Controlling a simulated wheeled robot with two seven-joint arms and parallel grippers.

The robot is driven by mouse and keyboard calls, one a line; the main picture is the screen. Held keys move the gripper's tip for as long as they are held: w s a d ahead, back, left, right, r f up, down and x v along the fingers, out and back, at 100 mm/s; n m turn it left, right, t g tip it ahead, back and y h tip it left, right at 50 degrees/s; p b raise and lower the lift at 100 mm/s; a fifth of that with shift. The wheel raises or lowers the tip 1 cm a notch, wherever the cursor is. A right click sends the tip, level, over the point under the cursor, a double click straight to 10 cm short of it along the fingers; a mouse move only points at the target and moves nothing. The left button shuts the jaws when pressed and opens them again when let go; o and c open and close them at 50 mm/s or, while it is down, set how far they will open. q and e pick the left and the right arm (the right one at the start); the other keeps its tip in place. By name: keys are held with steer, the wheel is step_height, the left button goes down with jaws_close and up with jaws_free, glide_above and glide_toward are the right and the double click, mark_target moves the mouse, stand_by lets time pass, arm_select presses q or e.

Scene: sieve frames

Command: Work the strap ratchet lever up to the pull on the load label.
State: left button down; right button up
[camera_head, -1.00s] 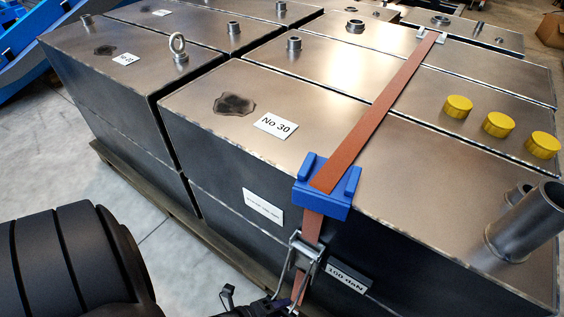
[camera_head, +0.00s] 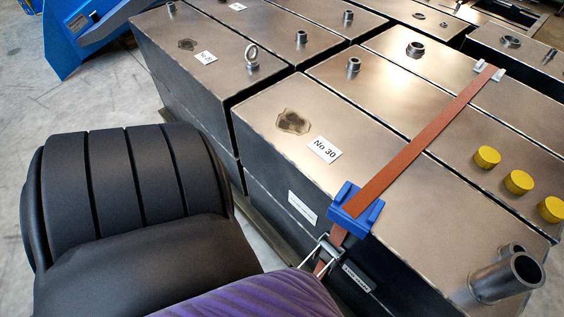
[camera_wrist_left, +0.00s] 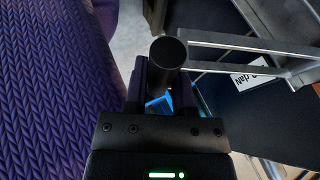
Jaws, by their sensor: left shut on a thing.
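In the head view the orange strap (camera_head: 425,135) runs across a metal tank, over a blue corner protector (camera_head: 356,212), and down to the metal ratchet (camera_head: 321,252) on the tank's side. My left gripper (camera_wrist_left: 161,80) is shut on the black round grip of the lever (camera_wrist_left: 168,52), whose metal arms (camera_wrist_left: 235,41) extend right. In the head view my arm hides that gripper and the lower lever. My right gripper is not in view.
More tanks stand behind. A blue structure (camera_head: 80,35) is at the upper left. The floor (camera_head: 35,110) at left looks clear.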

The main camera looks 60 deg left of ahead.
arm_select(q)
steer(key=r+p, duration=0.3)
steer(key=r, duration=0.1)
steer(key=shift+s, duration=0.25)
steer(key=shift+w+r+p, duration=0.1)
steer(key=shift+r+p, duration=0.55)
steer(key=shift+r, duration=0.1)
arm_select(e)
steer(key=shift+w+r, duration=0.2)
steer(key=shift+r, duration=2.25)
arm_select(q)
steer(key=shift+w, duration=0.1)
steer(key=shift+c, duration=2.3)
jaws_free()
steer(key=p+v, duration=0.6)
steer(key=v, duration=0.4)
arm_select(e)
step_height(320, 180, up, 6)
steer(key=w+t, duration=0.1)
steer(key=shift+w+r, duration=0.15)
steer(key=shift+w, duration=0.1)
